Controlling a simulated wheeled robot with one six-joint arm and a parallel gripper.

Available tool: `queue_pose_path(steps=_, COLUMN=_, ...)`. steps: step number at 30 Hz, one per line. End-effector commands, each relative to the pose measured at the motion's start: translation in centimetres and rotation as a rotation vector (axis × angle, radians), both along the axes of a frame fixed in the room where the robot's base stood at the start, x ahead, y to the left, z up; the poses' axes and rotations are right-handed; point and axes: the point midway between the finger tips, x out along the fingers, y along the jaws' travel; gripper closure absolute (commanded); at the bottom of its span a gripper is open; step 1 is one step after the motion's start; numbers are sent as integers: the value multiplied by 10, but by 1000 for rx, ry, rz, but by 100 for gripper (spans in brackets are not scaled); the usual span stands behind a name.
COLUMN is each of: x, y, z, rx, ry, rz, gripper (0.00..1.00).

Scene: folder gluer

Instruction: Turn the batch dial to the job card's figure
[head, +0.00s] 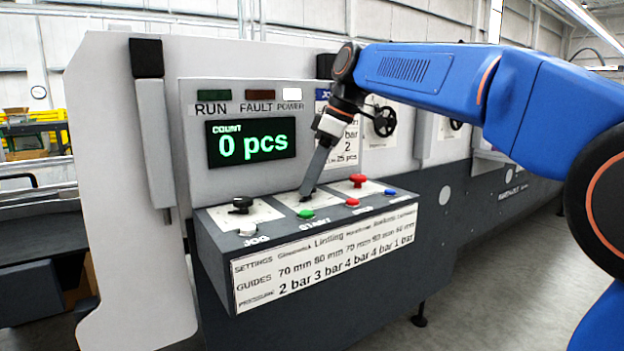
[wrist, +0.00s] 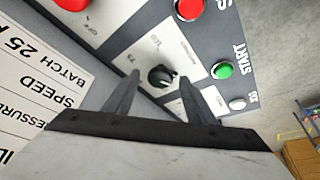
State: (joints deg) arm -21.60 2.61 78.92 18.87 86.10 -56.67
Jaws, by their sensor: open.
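The batch dial (wrist: 161,76) is a black round knob on a white plate with small print around it. In the wrist view it lies between the tips of my gripper (wrist: 159,84), which is open. I cannot tell whether the fingers touch the dial or which figure it points to. In the head view my gripper (head: 308,192) points down at the middle plate of the console and hides the dial. The job card (head: 347,146) hangs behind my wrist, partly covered; the wrist view shows "BATCH 25" on the card (wrist: 20,85).
A black knob (head: 240,205) stands left of the gripper and a red knob (head: 357,180) right of it. A green START button (head: 306,214), white JOG button (head: 247,230) and red button (head: 352,202) line the front. The display (head: 251,142) reads 0 pcs.

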Motion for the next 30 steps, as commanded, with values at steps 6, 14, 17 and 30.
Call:
queue_pose_path(steps=6, x=0, y=1, z=-3, rx=0, ry=0, rz=0, gripper=50)
queue_pose_path(steps=14, x=0, y=1, z=-3, rx=0, ry=0, rz=0, gripper=81)
queue_pose_path(steps=17, x=0, y=1, z=-3, rx=0, ry=0, rz=0, gripper=90)
queue_pose_path(steps=30, x=-2, y=2, z=-3, rx=-1, ry=0, rz=-104, gripper=90)
